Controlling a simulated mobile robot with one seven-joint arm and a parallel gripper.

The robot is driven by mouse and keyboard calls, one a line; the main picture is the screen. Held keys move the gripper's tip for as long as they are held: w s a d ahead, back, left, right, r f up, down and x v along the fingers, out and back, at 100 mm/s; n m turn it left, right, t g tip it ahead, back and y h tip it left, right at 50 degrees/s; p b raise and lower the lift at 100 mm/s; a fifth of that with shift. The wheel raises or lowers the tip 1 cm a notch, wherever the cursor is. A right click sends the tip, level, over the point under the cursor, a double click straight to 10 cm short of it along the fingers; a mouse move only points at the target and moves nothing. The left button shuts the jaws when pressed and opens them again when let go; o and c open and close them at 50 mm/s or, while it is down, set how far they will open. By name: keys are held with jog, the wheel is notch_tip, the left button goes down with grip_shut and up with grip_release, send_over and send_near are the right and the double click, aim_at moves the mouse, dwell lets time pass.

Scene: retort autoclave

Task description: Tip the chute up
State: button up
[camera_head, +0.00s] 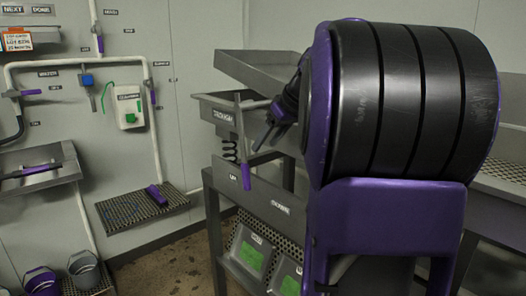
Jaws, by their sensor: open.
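A grey tray-like chute (262,76) slopes down to the right at the back centre; its right part is hidden behind my arm. Below it is a grey trough (222,100) with a dark label and a black coil under it. A thin upright grey lever (240,130) with a purple grip (246,177) stands at the trough's front, by a small label. My gripper (266,136) is dark and open, pointing down-left, just right of the lever. It appears empty. Whether it touches the lever I cannot tell.
A grey metal bench (262,205) stands below, with green-labelled bins (251,257) underneath. A perforated shelf (140,208) with a purple object (156,194) is on the left wall. Buckets (85,270) stand lower left. Floor shows between shelf and bench.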

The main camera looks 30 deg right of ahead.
jog(key=shift+s+a+f+n+g+h+p, duration=0.5)
jog(key=shift+a+f+n+g+h+p, duration=0.7)
jog(key=shift+f+n+g, duration=2.4)
jog(key=shift+s+a+f+n+g+h+p, duration=0.65)
jog(key=shift+a+f+g+h, duration=0.95)
jog(key=shift+f, duration=4.15)
jog(key=w+a+r+n+t+h+p, duration=0.2)
jog(key=w+a+r+n+t+h, duration=0.3)
jog(key=w+a+n+h, duration=0.4)
jog(key=shift+w+a+r+n+h+p, duration=0.3)
jog(key=shift+r+n+h, duration=0.55)
jog(key=shift+h, duration=1.25)
